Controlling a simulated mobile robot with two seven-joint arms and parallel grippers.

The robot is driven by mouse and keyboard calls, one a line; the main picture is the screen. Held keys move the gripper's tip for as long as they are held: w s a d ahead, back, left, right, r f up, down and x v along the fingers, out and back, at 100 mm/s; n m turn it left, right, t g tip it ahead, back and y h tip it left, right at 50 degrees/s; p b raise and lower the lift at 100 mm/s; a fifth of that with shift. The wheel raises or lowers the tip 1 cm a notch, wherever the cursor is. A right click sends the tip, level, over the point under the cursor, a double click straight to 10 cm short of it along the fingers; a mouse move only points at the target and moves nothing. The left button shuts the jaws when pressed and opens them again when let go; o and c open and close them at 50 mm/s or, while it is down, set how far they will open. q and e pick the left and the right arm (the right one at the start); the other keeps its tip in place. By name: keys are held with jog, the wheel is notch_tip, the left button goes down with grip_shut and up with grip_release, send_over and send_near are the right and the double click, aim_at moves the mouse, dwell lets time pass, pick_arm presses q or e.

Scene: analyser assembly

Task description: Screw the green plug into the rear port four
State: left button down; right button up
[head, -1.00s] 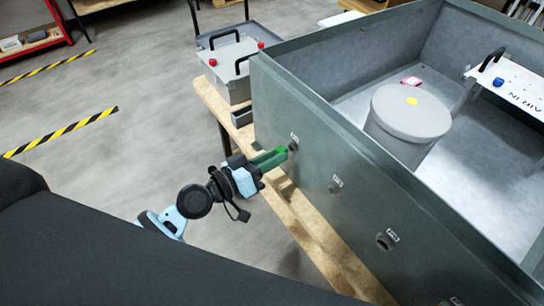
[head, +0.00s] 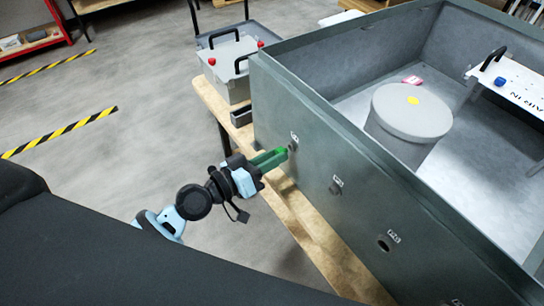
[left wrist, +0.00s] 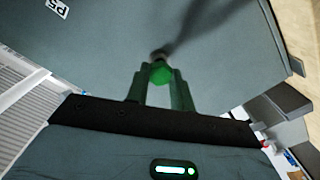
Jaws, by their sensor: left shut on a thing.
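The bright green plug (left wrist: 161,73) sits between the fingertips of my left gripper (left wrist: 160,82) in the left wrist view. The gripper is shut on it. Its front end is at a dark port (left wrist: 160,54) in the grey panel; I cannot tell how deep it sits. In the head view my left gripper (head: 281,155) reaches from the left to the farthest visible port of the grey housing (head: 330,155), and its green fingers mostly hide the plug. My right gripper is not in view.
More labelled ports, including one open hole (head: 384,246), lie along the panel toward the near right. A label reading P5 (left wrist: 58,8) shows in the left wrist view. A grey box with black handles (head: 232,68) stands on the wooden bench (head: 316,232) behind. A round canister (head: 411,112) stands inside the housing.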

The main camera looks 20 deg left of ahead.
pick_arm(q)
jog(key=shift+w+d, duration=0.2)
jog(key=shift+w, duration=0.05)
dwell(0.4)
dwell(0.4)
jog(key=shift+w+d, duration=0.25)
jog(key=shift+w, duration=0.05)
dwell(0.5)
